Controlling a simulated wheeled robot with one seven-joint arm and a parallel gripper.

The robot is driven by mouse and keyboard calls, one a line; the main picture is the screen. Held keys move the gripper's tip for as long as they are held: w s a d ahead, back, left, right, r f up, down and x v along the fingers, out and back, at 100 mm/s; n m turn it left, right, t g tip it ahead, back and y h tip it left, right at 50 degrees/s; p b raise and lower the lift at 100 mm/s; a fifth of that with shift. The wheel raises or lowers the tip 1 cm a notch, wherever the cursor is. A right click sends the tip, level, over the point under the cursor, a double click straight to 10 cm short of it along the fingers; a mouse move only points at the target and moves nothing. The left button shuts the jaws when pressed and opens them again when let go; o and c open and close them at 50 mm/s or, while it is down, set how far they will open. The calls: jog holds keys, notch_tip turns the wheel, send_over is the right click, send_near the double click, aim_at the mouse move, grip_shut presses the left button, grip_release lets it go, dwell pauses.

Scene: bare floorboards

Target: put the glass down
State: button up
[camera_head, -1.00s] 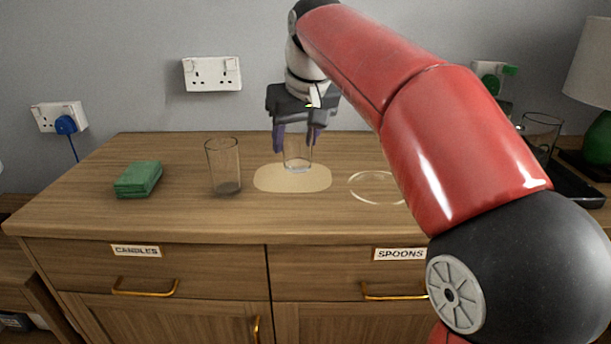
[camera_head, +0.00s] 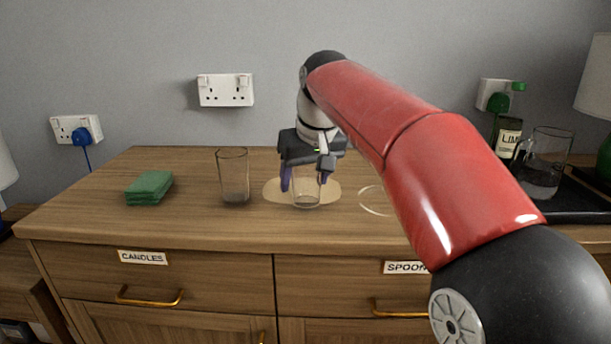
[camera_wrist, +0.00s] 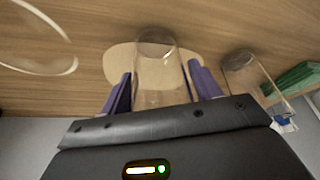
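A clear glass (camera_head: 307,198) stands upright between the purple fingers of my gripper (camera_head: 305,184), which is shut on its sides. In the wrist view the glass (camera_wrist: 157,78) points away from the palm, with a finger along each side. Its base shows at the front edge of a pale oval mat (camera_head: 272,190), partly over the mat's rim. The base is at or very near the worktop; I cannot tell whether it touches. The mat (camera_wrist: 118,62) shows around the glass in the wrist view.
A second glass (camera_head: 233,180) stands left of the mat, beside green folded cloths (camera_head: 149,187). A pale ring outline (camera_head: 366,203) lies right of the mat. The worktop's front strip is clear.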

jog(key=shift+o, duration=0.7)
jog(key=p+v, duration=0.1)
jog(key=v, duration=0.7)
jog(key=shift+s, duration=0.15)
